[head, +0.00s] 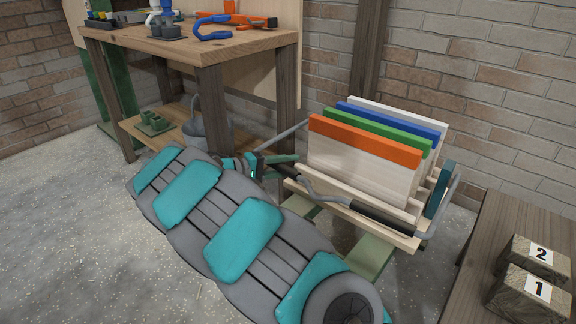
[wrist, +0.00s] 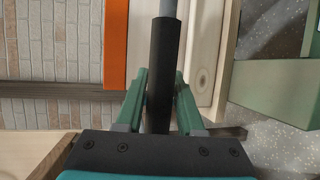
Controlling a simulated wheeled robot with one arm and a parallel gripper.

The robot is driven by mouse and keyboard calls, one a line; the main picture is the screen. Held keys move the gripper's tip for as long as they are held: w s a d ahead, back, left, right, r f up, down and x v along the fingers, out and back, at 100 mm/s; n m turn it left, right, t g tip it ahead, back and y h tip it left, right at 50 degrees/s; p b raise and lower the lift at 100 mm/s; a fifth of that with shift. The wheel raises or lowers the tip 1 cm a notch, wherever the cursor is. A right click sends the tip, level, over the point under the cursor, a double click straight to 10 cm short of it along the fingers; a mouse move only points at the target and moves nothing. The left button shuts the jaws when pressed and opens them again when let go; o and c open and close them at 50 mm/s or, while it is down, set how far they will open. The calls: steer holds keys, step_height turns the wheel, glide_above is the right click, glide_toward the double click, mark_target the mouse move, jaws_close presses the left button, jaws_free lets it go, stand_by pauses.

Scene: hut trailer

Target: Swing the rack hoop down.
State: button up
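The rack hoop is a grey tube with a black grip (head: 385,218). In the head view its grip runs along the near side of the wooden rack (head: 340,196), and a grey side bar (head: 442,205) rises at the right. My arm hides part of the hoop's left side.
Boards with orange (head: 365,142), green, blue and white top edges stand in the rack. A workbench (head: 250,42) with tools is behind at the left. A wooden table (head: 500,220) with numbered blocks (head: 530,290) is at the right. Open floor (head: 60,240) lies at the left.

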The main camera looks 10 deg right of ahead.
jaws_close()
stand_by(1.0)
